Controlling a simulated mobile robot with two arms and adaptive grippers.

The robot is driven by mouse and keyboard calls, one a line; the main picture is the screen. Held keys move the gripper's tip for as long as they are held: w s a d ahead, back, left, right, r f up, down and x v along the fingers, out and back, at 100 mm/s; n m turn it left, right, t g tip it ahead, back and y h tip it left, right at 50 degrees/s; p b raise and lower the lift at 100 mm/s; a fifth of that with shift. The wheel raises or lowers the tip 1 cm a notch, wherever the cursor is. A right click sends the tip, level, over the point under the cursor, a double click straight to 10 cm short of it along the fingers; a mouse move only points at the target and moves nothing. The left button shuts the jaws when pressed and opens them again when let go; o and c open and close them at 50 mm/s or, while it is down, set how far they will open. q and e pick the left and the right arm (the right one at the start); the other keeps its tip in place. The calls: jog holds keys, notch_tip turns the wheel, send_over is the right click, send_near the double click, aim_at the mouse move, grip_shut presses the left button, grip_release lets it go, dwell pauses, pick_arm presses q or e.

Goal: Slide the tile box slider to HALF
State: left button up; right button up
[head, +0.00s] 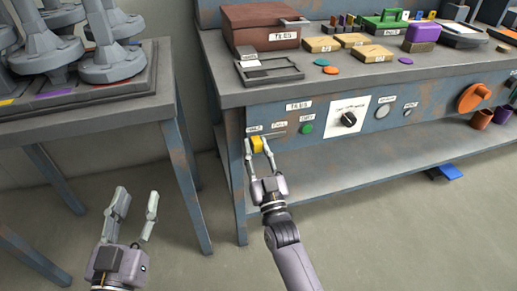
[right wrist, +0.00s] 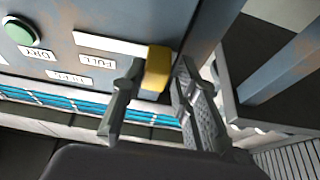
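The tile box slider has a yellow knob (head: 257,145) on the blue-grey bench front, at the left end of its short slot under the TILES label (head: 298,106). A FULL label (right wrist: 97,61) shows near the slot; the small label above the knob is too small to read surely. My right gripper (head: 258,143) has one finger on each side of the knob. In the right wrist view the knob (right wrist: 158,68) stands between the fingertips with narrow gaps. My left gripper (head: 138,203) is open and empty, low at the left, away from the bench.
A green button (head: 307,129) and a black rotary knob (head: 349,119) sit right of the slider. The brown tile box (head: 262,27) stands on the bench top. A table (head: 95,105) with grey fixtures stands at left. The floor between is free.

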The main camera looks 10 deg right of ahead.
jog(key=shift+o, duration=1.4)
jog(key=shift+s, duration=0.1)
jog(key=v, duration=1.1)
jog(key=shift+s+f, duration=0.25)
jog(key=shift+s, duration=0.1)
